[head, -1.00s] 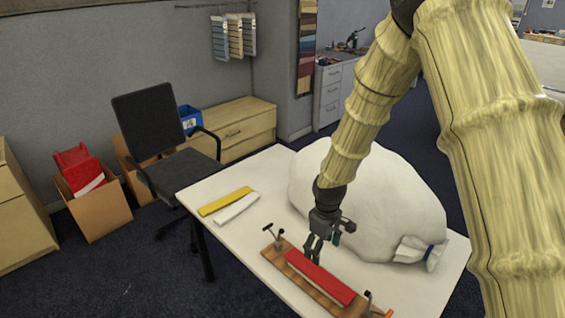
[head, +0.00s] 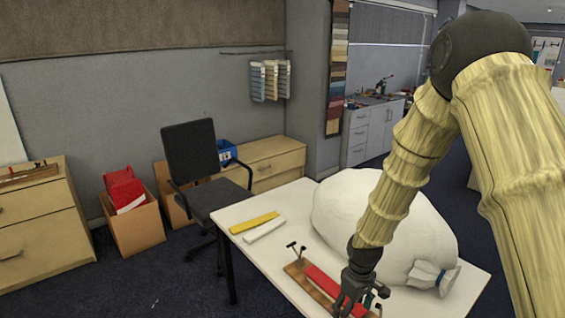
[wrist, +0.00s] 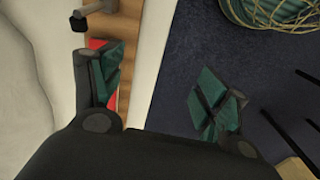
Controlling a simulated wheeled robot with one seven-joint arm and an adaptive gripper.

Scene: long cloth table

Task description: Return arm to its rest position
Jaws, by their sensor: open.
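My gripper (head: 352,300) is in the lower part of the head view, at the near end of my arm, in front of the red strip (head: 322,282). The red strip lies on a wooden board with small metal clamps (head: 296,248) on the table (head: 250,213). In the wrist view my gripper (wrist: 160,95) is open, its two green-padded fingers wide apart with nothing between them. The left finger overlaps the board (wrist: 124,60) and the red strip (wrist: 97,45); the right finger is over the dark floor.
A large white sack (head: 370,222) fills the table's right half. A yellow strip (head: 253,222) and a white strip (head: 264,231) lie at the left. A black chair (head: 192,165) stands behind. In the wrist view, a round coiled thing (wrist: 262,22) is beyond the table edge.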

